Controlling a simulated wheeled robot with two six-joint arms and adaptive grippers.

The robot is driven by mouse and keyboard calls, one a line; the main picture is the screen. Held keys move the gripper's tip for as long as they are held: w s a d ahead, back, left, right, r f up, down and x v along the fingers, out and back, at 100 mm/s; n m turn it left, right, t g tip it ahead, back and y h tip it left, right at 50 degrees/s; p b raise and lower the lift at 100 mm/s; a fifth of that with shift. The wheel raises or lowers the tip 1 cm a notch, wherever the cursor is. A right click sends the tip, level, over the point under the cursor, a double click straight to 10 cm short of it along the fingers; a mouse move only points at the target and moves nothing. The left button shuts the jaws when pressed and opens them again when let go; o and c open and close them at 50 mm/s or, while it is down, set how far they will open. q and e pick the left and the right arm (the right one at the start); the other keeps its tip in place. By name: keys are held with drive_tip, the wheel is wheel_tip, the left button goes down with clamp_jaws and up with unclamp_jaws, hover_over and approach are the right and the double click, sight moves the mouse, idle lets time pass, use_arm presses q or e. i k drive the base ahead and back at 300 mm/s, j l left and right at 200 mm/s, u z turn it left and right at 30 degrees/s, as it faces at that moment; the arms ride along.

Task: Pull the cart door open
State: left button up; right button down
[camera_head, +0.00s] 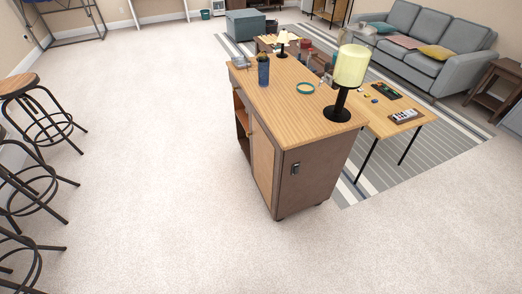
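The cart (312,113) is a cabinet with a light wood top, standing on small casters in the middle of the head view. A light wood door panel (262,163) on its left long side looks closed. Open shelves (241,122) are farther back on that side. The near end is a plain brown panel (318,172) with a small dark handle or latch (295,168) near its left edge. I cannot tell which panel that handle belongs to. Neither of my grippers is in view.
A lamp (350,68), a blue cup (263,70) and a teal ring (305,88) are on the cart top. A low table (425,114) stands close on the right. Bar stools (22,84) line the left edge. Carpet (165,150) left of and in front of the cart is clear.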

sight(266, 154)
drive_tip(key=i+j, duration=0.3)
drive_tip(key=j, duration=0.15)
drive_tip(key=i+j, duration=0.65)
drive_tip(key=j, duration=0.25)
drive_tip(key=i+j, duration=0.3)
drive_tip(key=j, duration=0.15)
drive_tip(key=i+j+z, duration=0.1)
drive_tip(key=i+j, duration=0.2)
drive_tip(key=j, duration=0.15)
